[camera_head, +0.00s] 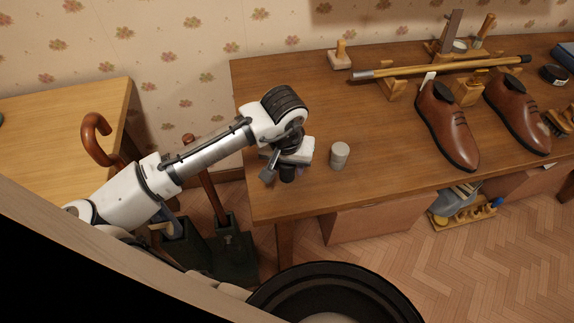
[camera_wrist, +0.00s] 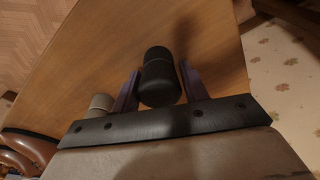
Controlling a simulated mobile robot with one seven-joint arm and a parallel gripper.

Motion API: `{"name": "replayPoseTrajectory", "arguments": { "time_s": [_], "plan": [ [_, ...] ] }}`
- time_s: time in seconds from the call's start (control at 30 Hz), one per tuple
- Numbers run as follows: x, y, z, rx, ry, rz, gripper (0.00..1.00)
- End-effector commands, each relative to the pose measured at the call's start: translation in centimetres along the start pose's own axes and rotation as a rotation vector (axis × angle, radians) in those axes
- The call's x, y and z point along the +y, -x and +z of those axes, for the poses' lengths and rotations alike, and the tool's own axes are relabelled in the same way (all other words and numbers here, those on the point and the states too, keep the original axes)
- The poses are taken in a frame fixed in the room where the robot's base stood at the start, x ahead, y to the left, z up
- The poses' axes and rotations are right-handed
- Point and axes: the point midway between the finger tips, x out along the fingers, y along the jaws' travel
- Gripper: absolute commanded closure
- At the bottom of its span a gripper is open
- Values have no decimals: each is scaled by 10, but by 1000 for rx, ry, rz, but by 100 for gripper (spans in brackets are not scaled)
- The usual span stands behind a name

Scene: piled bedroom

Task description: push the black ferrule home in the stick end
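My gripper (camera_head: 279,163) is above the left part of the wooden table in the head view. In the wrist view its two purple fingers (camera_wrist: 159,84) stand on either side of the black ferrule (camera_wrist: 159,78), which looks gripped between them. The ferrule is a short, stepped black cylinder reaching past the fingertips; it also shows below my gripper in the head view (camera_head: 287,174). The light wooden stick (camera_head: 440,68) lies across wooden rests at the back of the table, well right of my gripper.
A small grey cylinder (camera_head: 339,155) stands just right of my gripper. Two brown shoes (camera_head: 448,125) stand in front of the stick, on the right. A wooden peg block (camera_head: 340,57) sits at the back. The table (camera_head: 375,130) is clear between the grey cylinder and the shoes.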

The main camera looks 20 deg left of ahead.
Motion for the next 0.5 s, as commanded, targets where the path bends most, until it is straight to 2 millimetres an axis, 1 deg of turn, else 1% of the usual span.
{"name": "replayPoseTrajectory", "arguments": {
  "time_s": [0.03,0.2,0.5],
  "plan": [
    [0,0,0,0,0,0,63],
    [0,0,0,0,0,0,85],
    [0,2,0,1,0,0,86]
  ]
}}
